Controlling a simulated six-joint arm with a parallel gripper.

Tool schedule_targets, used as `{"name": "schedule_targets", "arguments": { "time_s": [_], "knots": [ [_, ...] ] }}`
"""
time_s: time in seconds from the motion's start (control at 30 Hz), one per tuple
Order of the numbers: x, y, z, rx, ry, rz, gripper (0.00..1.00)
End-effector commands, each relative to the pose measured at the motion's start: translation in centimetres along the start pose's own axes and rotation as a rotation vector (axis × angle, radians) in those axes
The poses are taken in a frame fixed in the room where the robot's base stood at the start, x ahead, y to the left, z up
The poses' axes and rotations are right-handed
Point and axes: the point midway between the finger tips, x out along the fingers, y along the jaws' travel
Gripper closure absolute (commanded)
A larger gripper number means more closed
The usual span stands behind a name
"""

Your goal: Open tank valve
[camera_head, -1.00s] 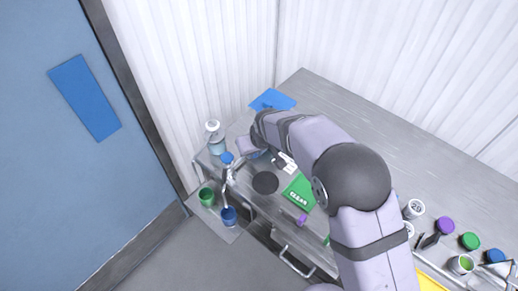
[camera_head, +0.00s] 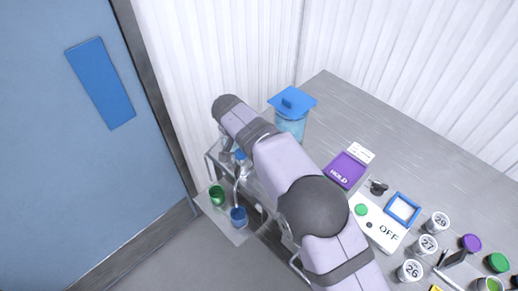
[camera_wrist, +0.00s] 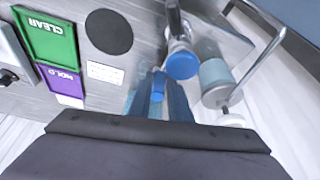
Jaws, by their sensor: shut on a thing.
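The tank (camera_head: 291,120) has a clear bluish body and a blue lid (camera_head: 292,102); it stands on the counter beyond my arm in the head view. In the wrist view my gripper (camera_wrist: 158,92) is shut on a small blue piece (camera_wrist: 158,85); I cannot tell whether this is the tank's valve. A round blue knob (camera_wrist: 182,65) on a metal post is just to its right. It seems to be the blue-topped tap (camera_head: 240,155) of the head view. My gripper's tips are hidden behind my arm in the head view.
A green cup (camera_head: 217,195) and a blue cup (camera_head: 238,217) sit on the low shelf. A purple HOLD sign (camera_head: 346,168) lies on the counter.

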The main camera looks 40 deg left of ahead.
Motion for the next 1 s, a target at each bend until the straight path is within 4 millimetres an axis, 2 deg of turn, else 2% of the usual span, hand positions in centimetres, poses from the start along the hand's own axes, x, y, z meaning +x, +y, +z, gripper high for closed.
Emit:
{"name": "schedule_targets", "arguments": {
  "time_s": [0.5,1.0],
  "knots": [
    [-0.1,-1.2,0.0,0.180,-0.004,0.074,1.00],
    [0.1,-1.4,0.0,0.222,-0.004,0.091,1.00]
  ]
}}
